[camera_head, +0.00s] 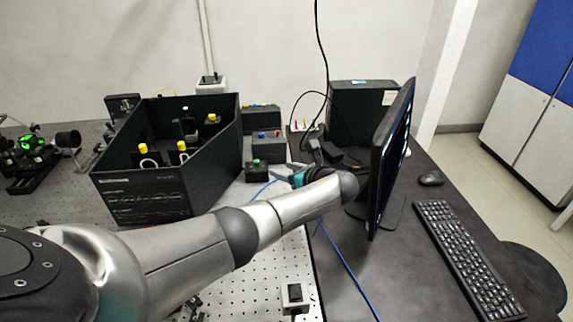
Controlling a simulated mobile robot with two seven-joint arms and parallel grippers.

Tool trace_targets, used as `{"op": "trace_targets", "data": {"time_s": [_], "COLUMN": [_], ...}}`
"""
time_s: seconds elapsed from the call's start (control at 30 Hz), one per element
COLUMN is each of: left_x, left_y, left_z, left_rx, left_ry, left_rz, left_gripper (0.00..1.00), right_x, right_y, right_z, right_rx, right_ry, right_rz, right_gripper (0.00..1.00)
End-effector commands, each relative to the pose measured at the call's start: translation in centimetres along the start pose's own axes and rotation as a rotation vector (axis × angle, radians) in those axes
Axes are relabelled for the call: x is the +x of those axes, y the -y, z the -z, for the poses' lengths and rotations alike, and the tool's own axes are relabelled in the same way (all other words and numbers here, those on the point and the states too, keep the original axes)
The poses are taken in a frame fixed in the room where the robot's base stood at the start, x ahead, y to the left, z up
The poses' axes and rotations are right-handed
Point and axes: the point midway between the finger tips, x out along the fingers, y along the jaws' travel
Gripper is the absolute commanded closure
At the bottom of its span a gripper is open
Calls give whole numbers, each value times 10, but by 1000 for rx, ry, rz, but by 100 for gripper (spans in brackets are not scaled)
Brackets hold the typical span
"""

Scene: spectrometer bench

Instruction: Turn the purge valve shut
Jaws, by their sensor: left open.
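My left arm reaches in from the left across the bench. My left gripper (280,172) is at its far end, open, and points left toward a small dark box with a green knob (257,163). The fingertips look close to this box; I cannot tell if they touch it. I cannot make out for sure which part is the purge valve; it may be hidden or too small to tell. My right gripper is not in view.
A large open black box (150,200) with yellow-topped parts stands left of the gripper. Dark control boxes (268,148) are behind it. The monitor (388,165) stands close on the right, with a keyboard (465,260) beyond. A blue cable (345,265) crosses the bench edge.

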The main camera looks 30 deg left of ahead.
Motion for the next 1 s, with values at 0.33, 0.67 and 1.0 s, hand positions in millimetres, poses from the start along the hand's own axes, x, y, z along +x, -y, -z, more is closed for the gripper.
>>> {"op": "trace_targets", "data": {"time_s": [0.33,0.67,1.0], "left_x": [-9,3,22], "left_y": [0,-14,-61], "left_z": [0,12,14], "left_rx": [0,29,132], "left_ry": [1,-30,-50], "left_rz": [0,53,314], "left_gripper": [46,46,46], "right_x": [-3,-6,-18], "right_y": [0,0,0], "right_z": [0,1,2], "right_rx": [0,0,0], "right_ry": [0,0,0], "right_rz": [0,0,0], "right_gripper": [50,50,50]}}
